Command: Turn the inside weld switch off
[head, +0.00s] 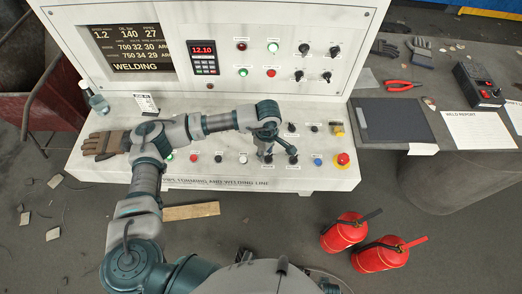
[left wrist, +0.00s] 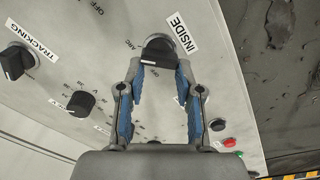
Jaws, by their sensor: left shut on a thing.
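The inside weld switch (left wrist: 158,50) is a black rotary knob beside a white "INSIDE" label in the left wrist view. The word ARC is printed near it on the panel; which mark the knob points to is not clear. My left gripper (left wrist: 160,72) has its two blue-padded fingers on either side of this knob, shut on it. In the head view my left gripper (head: 267,142) reaches down to the lower console panel (head: 215,178), and it hides the knob there. My right gripper is not in view.
Other black knobs (left wrist: 80,103) and a tracking knob (left wrist: 17,62) sit near the switch. A red emergency button (head: 342,160) is at the console's right. The upper display (head: 133,50) reads WELDING. Two fire extinguishers (head: 345,231) stand on the floor; a side table (head: 455,170) is right.

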